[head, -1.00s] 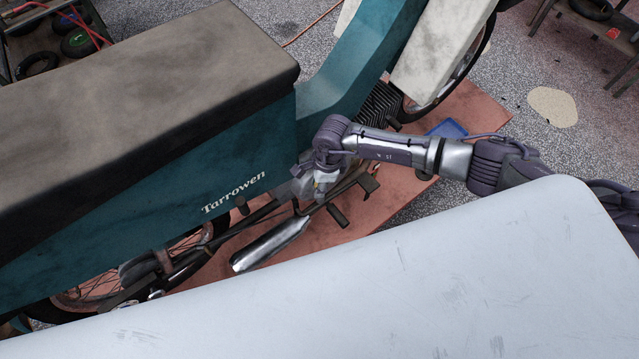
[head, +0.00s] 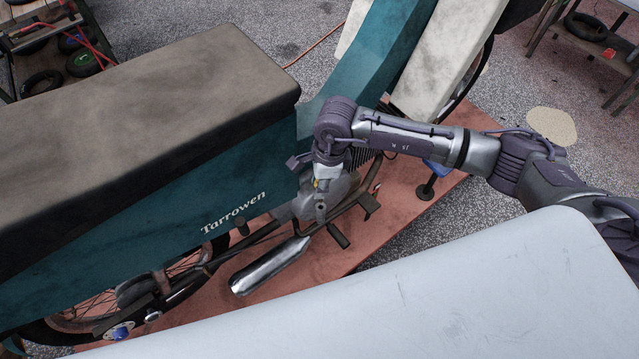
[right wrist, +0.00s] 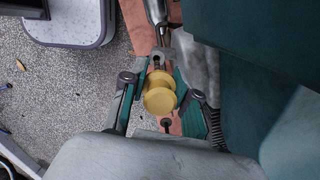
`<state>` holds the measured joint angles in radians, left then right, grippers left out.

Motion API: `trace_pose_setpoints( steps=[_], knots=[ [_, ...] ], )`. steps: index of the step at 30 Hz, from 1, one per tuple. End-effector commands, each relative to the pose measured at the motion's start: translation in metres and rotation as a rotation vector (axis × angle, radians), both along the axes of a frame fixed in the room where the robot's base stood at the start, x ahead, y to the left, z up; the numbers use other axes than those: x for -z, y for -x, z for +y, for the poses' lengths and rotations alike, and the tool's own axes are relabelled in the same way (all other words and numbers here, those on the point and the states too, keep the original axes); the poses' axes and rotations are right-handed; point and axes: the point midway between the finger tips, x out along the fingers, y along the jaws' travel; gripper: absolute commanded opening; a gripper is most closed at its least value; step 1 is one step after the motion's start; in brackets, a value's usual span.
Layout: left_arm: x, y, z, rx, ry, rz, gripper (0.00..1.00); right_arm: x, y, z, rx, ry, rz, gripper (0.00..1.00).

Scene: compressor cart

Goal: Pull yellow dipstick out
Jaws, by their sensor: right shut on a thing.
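The yellow dipstick (right wrist: 160,94) shows in the right wrist view as a round yellow knob between the two green-padded fingers of my right gripper (right wrist: 160,88). The gripper is shut on it. In the head view my right gripper (head: 320,200) points down in front of the grey engine case (head: 345,187), low on the teal motorbike, and a tiny speck of yellow shows there. The dipstick's rod is hidden, so I cannot tell how far it sits in the engine. My left gripper is not in view.
The motorbike's teal body (head: 160,200) stands close on the left, with a silver exhaust (head: 268,266) below. A pale rounded tabletop (head: 480,290) fills the front right. A small black-footed stand (head: 428,186) is on the red platform (head: 415,215). Speckled floor lies open beyond.

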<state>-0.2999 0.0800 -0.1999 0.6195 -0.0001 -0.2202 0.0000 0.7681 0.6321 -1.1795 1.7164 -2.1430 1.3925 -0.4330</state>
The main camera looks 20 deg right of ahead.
Motion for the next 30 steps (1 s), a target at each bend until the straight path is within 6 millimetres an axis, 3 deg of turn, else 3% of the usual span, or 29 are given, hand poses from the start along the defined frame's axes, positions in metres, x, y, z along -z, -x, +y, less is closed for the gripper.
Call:
trace_pose_setpoints(
  steps=[30],
  knots=[
    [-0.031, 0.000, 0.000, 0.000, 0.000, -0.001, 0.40, -0.053, 0.000, 0.000, 0.001, 0.000, -0.001, 0.02]
  ],
)
